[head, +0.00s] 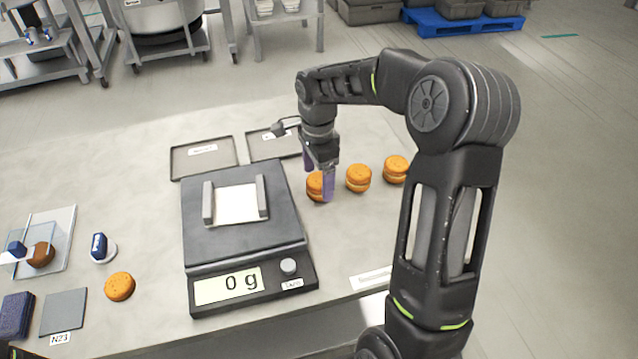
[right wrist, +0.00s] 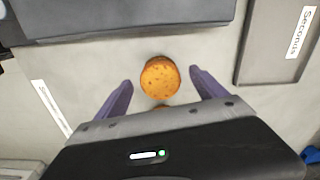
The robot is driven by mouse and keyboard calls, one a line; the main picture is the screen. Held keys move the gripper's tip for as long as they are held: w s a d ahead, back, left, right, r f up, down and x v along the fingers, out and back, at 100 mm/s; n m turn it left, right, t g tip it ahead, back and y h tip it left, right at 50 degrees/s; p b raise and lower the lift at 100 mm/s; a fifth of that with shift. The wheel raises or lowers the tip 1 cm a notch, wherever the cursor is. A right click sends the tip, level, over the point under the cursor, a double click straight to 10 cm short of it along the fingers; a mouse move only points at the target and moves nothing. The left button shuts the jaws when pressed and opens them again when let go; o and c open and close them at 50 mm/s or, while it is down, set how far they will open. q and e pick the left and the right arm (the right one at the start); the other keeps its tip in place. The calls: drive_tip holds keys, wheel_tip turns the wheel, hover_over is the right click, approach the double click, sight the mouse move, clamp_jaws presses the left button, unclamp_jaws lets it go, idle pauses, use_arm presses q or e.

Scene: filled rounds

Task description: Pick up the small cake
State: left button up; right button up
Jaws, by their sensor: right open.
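Three orange filled cakes stand in a row right of the scale in the head view: a left one (head: 315,190), a middle one (head: 358,179) and a right one (head: 396,169). I cannot tell for sure which is smallest. My right gripper (head: 318,181) points down at the left cake, its purple fingers partly covering it. In the right wrist view, a cake (right wrist: 160,78) lies between the open, spread fingers, with a gap on each side. A sliver of another orange piece shows behind it at the gripper's edge. My left gripper is not in view.
A scale (head: 240,240) reading 0 g stands left of the cakes. Two dark trays (head: 203,158) (head: 290,150) lie behind it. A single orange round (head: 119,286), a blue-handled tool (head: 99,247) and a grey pad (head: 64,312) lie at the left.

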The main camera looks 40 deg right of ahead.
drive_tip(key=shift+f, duration=1.25)
drive_tip(key=shift+c, duration=0.2)
drive_tip(key=c, duration=0.9)
